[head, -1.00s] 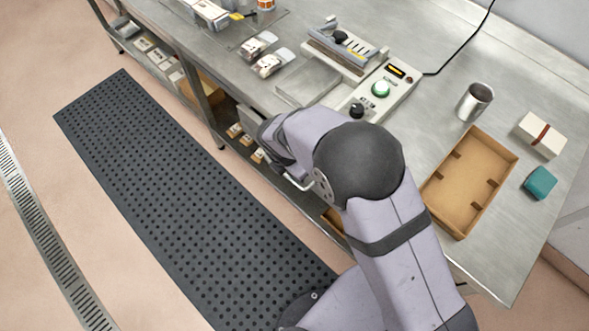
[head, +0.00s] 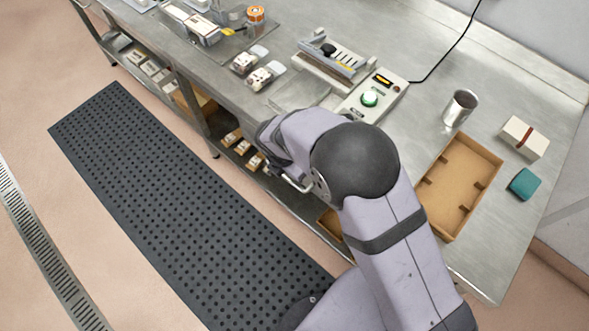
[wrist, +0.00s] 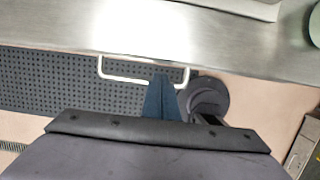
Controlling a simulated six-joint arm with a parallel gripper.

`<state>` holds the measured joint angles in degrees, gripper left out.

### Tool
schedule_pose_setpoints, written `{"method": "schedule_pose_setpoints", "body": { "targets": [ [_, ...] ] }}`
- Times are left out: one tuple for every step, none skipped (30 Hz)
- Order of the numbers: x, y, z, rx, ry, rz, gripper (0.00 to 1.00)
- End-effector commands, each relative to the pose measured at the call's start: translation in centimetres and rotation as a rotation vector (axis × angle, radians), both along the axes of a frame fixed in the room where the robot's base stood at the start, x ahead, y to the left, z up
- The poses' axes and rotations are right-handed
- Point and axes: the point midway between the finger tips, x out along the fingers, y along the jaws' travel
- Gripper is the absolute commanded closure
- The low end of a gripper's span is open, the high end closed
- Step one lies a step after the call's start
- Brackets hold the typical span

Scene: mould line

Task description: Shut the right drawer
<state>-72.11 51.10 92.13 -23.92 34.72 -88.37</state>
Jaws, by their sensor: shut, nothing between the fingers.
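The right drawer shows by its pale bar handle (head: 297,186), below the front edge of the bench and beside my arm. In the wrist view the handle (wrist: 128,79) sticks out past the bench edge; the bench top hides the rest of the drawer. I cannot tell whether any gap is left. My gripper (wrist: 161,80) is shut and empty, its dark blue fingers pointing at the bench edge. The fingertips overlap the handle bar in the picture; contact is unclear. In the head view my arm covers the gripper and most of the drawer front.
On the bench (head: 420,125) are a control box with a green button (head: 370,98), a metal cup (head: 460,107), a cardboard tray (head: 457,187), a white box (head: 524,137) and a teal block (head: 524,183). A black mat (head: 170,200) covers the floor in front.

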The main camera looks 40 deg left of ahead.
Motion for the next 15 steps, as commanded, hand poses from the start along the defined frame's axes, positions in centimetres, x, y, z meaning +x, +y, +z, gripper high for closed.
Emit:
{"method": "schedule_pose_setpoints", "body": {
  "targets": [
    [-0.2, 0.0, 1.3, 0.000, 0.000, 0.001, 1.00],
    [-0.3, 0.0, 1.8, 0.000, 0.000, 0.001, 1.00],
    [-0.5, 0.0, 2.3, 0.000, 0.000, 0.001, 1.00],
    [-0.6, 0.0, 2.7, 0.000, 0.000, 0.001, 1.00],
    [-0.7, 0.0, 3.1, -0.001, 0.000, 0.001, 1.00],
    [-0.8, 0.0, 3.7, -0.001, 0.000, 0.001, 1.00],
    [-0.9, 0.0, 4.1, -0.001, 0.000, 0.001, 1.00],
    [-1.0, 0.0, 4.4, -0.001, 0.000, 0.001, 1.00],
    [-1.1, 0.0, 4.9, -0.001, 0.000, 0.001, 1.00],
    [-1.2, 0.0, 5.2, 0.000, 0.000, 0.001, 1.00],
    [-1.2, 0.0, 5.5, 0.000, 0.000, 0.001, 1.00],
    [-1.3, 0.0, 5.8, 0.000, 0.000, 0.001, 1.00],
    [-1.4, 0.0, 6.0, 0.000, 0.000, 0.001, 1.00],
    [-1.5, 0.0, 6.2, 0.000, 0.000, 0.001, 1.00],
    [-1.5, 0.0, 6.4, 0.000, 0.000, 0.001, 1.00]
  ]
}}
